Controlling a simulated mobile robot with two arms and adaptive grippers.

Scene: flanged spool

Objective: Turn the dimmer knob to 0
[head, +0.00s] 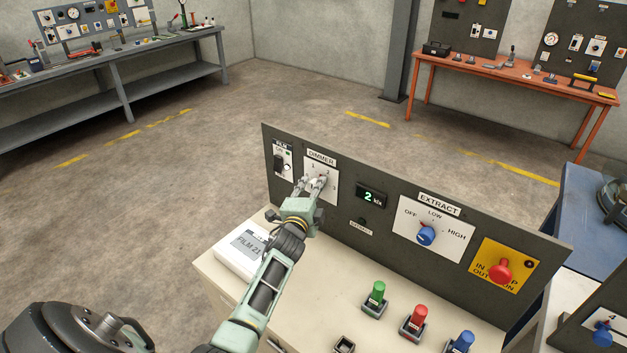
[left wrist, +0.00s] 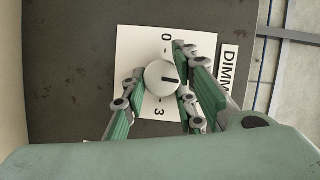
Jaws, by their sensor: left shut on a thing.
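The dimmer knob (left wrist: 160,77) is a round white knob with a black pointer line, on a white plate (left wrist: 136,45) marked with numbers. In the left wrist view the line points right, toward the DIMMER label (left wrist: 228,66); 0 shows above the knob and 3 below. The finger on the right hides other marks. My left gripper (head: 314,184) is at the dimmer plate in the head view, shut on the knob with a finger on either side (left wrist: 160,88). The green display (head: 370,197) beside the plate reads 2 lux. My right gripper is not in view.
The dark panel also holds a FILM switch (head: 279,163), a blue EXTRACT knob (head: 426,235) and a red push button (head: 500,270). Green (head: 376,293), red (head: 417,318) and blue controls stand on the bench in front. A white FILM box (head: 240,251) lies beneath my left arm.

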